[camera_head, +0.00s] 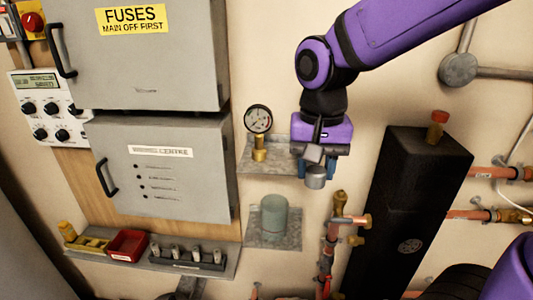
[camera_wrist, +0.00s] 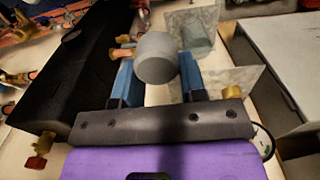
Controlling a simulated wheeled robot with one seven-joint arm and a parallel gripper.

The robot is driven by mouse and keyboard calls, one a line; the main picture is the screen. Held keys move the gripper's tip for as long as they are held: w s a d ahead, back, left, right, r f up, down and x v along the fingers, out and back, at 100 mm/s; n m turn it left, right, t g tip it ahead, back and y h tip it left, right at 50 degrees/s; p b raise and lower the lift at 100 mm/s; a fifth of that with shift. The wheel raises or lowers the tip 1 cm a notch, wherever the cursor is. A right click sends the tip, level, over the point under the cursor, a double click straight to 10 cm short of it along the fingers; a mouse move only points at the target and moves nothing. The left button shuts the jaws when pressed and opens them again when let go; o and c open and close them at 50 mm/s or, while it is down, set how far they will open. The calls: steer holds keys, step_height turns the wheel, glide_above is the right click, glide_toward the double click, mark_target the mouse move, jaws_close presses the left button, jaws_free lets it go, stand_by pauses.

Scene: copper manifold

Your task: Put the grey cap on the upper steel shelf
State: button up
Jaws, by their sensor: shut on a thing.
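The grey cap (camera_head: 315,178) is a short grey cylinder held below my gripper (camera_head: 316,167). In the wrist view the cap (camera_wrist: 157,57) sits between the two blue fingers of my gripper (camera_wrist: 158,68), which is shut on it. The upper steel shelf (camera_head: 248,167) is a small plate on the wall, bearing a pressure gauge with a brass base (camera_head: 260,150). My gripper is at the shelf's right end in the head view, hiding part of it. Whether the cap is over the shelf or in front of it I cannot tell. The shelf also shows in the wrist view (camera_wrist: 248,76).
A lower steel shelf (camera_head: 262,241) bears a grey-green cylinder (camera_head: 273,216). A tall black block (camera_head: 408,205) stands to the right, with copper pipes (camera_head: 490,173) beyond. Grey cabinets (camera_head: 163,170) are at left. The upper shelf's middle looks clear beside the gauge.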

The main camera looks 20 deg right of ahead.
glide_above(296, 157)
steer(key=shift+f, duration=2.5)
steer(key=o, duration=0.5)
steer(key=shift+f, duration=0.15)
steer(key=o, duration=0.4)
